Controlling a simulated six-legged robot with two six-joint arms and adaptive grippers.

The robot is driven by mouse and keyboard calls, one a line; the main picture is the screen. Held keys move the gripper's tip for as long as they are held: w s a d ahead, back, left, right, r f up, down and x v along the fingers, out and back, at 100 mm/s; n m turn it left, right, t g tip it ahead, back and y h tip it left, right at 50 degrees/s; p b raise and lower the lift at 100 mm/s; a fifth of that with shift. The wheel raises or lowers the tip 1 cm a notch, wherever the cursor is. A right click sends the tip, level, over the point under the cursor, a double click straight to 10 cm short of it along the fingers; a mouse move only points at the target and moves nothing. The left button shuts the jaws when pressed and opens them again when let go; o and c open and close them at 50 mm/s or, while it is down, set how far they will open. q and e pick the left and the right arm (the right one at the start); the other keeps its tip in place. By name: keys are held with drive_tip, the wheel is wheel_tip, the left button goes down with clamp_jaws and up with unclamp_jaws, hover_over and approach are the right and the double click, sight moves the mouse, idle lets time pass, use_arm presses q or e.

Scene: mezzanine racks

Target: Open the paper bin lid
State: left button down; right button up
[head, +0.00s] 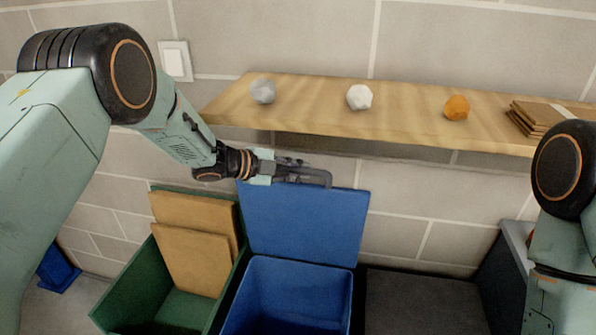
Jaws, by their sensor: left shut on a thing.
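The blue paper bin (290,295) stands at the lower middle of the head view, and its inside shows. Its blue lid (303,222) is raised and stands nearly upright at the back of the bin, below the shelf. My left gripper (300,176) is at the lid's top edge, shut on the dark lid handle (318,178). The fingertips are small and partly merge with the handle in the picture. My right arm shows at the right edge, but its gripper is out of view.
A wooden shelf (400,118) above the lid holds a grey lump (263,90), a white lump (359,97), an orange lump (456,107) and flat brown cardboard (540,117). A green bin (135,288) with cardboard sheets (190,260) stands left. A dark lid (425,302) lies right.

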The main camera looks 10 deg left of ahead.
use_arm(q)
drive_tip(key=shift+r, duration=0.1)
drive_tip(key=c, duration=1.3)
unclamp_jaws()
drive_tip(key=v, duration=1.2)
